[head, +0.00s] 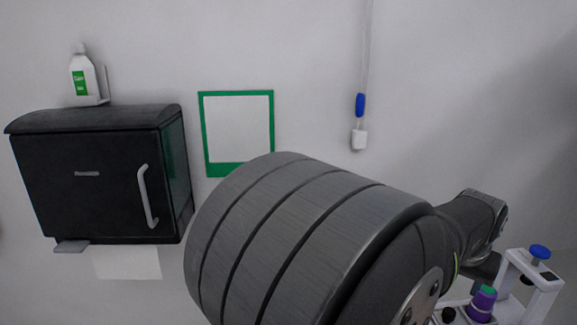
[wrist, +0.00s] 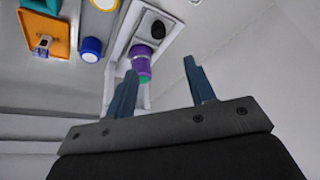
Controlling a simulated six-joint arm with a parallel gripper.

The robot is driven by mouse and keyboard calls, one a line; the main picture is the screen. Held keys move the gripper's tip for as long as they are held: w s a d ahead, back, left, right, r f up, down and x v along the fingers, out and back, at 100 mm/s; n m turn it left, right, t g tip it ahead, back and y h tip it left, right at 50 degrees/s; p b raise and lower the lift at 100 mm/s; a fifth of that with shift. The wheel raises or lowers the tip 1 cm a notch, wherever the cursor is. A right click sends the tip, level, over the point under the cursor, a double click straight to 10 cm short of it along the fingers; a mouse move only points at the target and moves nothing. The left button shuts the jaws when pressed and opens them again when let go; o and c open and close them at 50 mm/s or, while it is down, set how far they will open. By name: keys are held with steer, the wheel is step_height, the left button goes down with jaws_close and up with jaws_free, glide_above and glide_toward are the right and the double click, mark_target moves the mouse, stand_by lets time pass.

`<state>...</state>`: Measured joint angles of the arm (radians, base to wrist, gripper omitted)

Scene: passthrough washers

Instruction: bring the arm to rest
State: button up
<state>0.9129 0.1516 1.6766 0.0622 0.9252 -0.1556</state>
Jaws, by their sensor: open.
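My gripper (wrist: 163,90) shows in the wrist view with its two blue-grey fingers spread apart and nothing between them. It is open and empty. Beyond the left finger is a white fixture (wrist: 118,50) that carries a purple cylinder (wrist: 140,62) with a green end and a black round part (wrist: 158,27). In the head view my arm fills the lower middle and hides my gripper. The white fixture (head: 545,283) with a blue knob (head: 540,251) stands at the lower right, and the purple cylinder (head: 481,307) with a green top is beside it.
An orange tray (wrist: 62,45) with a small item, a blue-and-white round container (wrist: 91,48) and a yellow object (wrist: 105,4) lie at the upper left.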

mark_target(453, 311)
steer(key=x, duration=1.6)
steer(key=shift+s, duration=0.1)
stand_by(1.2)
steer(key=v, duration=1.7)
steer(key=shift+r, duration=0.2)
steer(key=shift+x, duration=8.65)
steer(key=shift+d+f, duration=0.1)
steer(key=shift+d, duration=0.5)
